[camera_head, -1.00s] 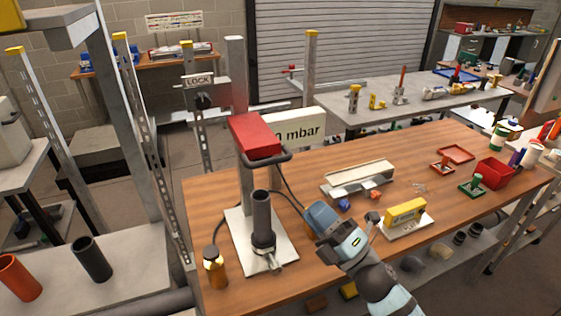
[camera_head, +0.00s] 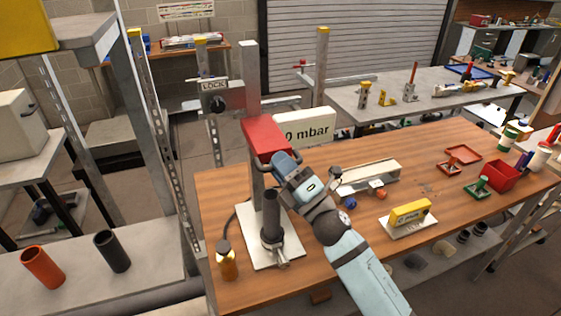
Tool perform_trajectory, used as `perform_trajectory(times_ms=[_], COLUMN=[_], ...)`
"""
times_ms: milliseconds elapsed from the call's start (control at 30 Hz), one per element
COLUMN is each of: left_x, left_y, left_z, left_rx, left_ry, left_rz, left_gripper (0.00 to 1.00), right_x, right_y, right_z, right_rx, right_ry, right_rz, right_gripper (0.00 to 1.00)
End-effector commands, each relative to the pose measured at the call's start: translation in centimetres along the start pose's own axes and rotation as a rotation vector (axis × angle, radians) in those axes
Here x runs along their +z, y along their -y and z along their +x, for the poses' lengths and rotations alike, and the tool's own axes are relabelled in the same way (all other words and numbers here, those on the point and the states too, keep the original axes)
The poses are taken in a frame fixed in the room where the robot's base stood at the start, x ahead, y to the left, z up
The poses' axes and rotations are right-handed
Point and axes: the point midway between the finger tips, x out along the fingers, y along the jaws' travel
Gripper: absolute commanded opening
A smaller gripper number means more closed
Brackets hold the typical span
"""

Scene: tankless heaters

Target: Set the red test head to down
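The red test head (camera_head: 264,134) sits raised on a grey post (camera_head: 251,91), above a dark upright cylinder (camera_head: 271,217) on a white base plate (camera_head: 288,243). A dark handle bar runs along the front of the head. My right gripper (camera_head: 283,161) is at this handle, at the head's lower right side. Its fingers are mostly hidden by the gripper body, so I cannot tell whether they are closed on the bar. My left gripper is not in view.
A white sign reading "0 mbar" (camera_head: 305,129) stands behind the head. An amber bottle (camera_head: 227,262) is at the table's front left. A white channel piece (camera_head: 368,177) and a yellow device (camera_head: 410,212) lie right of my arm.

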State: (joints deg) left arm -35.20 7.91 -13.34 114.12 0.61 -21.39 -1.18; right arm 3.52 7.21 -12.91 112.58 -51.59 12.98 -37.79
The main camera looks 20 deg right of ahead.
Motion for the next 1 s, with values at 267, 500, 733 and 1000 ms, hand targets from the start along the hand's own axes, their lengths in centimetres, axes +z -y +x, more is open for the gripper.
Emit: perform_trajectory(times_ms=[267,500,733,1000], left_x=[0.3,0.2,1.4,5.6], left_y=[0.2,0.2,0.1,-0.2], left_z=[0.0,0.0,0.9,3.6], left_rx=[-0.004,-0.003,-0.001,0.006], left_ry=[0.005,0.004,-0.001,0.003], left_rz=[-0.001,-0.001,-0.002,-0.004], left_gripper=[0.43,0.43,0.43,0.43], right_x=[0.0,0.0,-0.5,-1.6], right_y=[0.0,0.1,1.7,6.4], right_z=[0.0,0.0,-1.0,-3.8], right_rx=[0.0,0.0,-0.001,-0.003], right_ry=[0.0,0.0,0.0,0.001], right_rz=[0.0,0.0,0.001,0.002], right_gripper=[0.13,0.0,0.0,0.0])
